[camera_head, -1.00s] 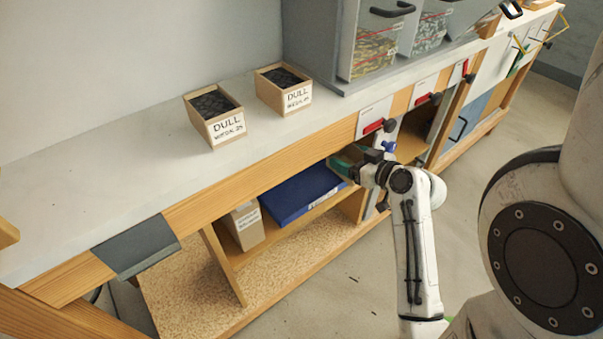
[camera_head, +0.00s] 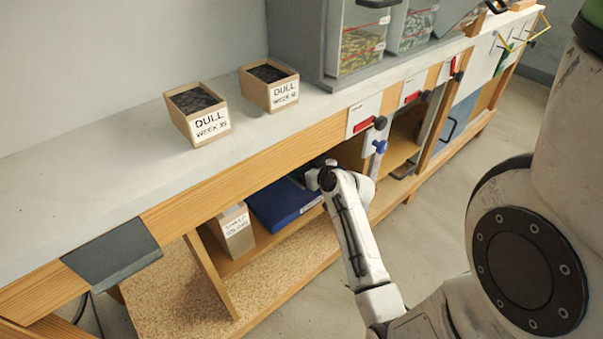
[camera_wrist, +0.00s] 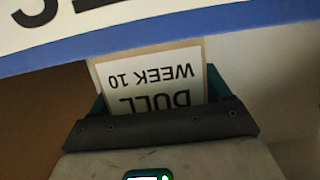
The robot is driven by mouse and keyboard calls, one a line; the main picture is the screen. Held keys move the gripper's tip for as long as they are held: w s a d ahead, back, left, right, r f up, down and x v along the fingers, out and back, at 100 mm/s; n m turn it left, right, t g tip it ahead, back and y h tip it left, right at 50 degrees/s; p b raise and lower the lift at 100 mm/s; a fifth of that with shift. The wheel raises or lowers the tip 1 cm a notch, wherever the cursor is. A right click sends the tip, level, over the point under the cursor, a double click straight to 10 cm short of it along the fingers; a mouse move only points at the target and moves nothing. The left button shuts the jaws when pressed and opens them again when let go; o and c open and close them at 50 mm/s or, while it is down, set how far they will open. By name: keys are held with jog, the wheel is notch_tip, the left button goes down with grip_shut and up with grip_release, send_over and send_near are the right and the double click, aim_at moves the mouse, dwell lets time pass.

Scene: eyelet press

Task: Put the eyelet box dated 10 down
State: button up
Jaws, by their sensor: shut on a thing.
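The eyelet box dated 10 (camera_wrist: 185,75) shows in the wrist view, its white label reading "DULL WEEK 10" upside down. My gripper (camera_wrist: 162,105) is shut on it, with a teal finger at each side of the box. In the head view my gripper (camera_head: 314,178) reaches under the bench top, at the back end of the blue binder. My wrist and the bench hide the held box there. I cannot tell whether the box touches the shelf.
A blue binder (camera_head: 285,203) and a labelled carton (camera_head: 236,228) are on the lower shelf (camera_head: 268,245). Close to the held box is a blue-edged white label (camera_wrist: 200,22). Two "DULL" boxes, one nearer (camera_head: 198,112) and one farther (camera_head: 270,84), stand on the bench top (camera_head: 90,165).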

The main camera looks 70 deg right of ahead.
jog(key=shift+f, duration=1.15)
jog(key=shift+f+b, duration=0.2)
jog(key=shift+b, duration=0.25)
jog(key=o, duration=1.1)
jog(key=shift+r, duration=0.1)
jog(key=shift+s+r+p, duration=0.1)
jog(key=shift+r+p, duration=0.1)
jog(key=shift+p, duration=0.1)
jog(key=p+v, duration=0.2)
jog(key=v, duration=1)
jog(key=shift+a, duration=0.1)
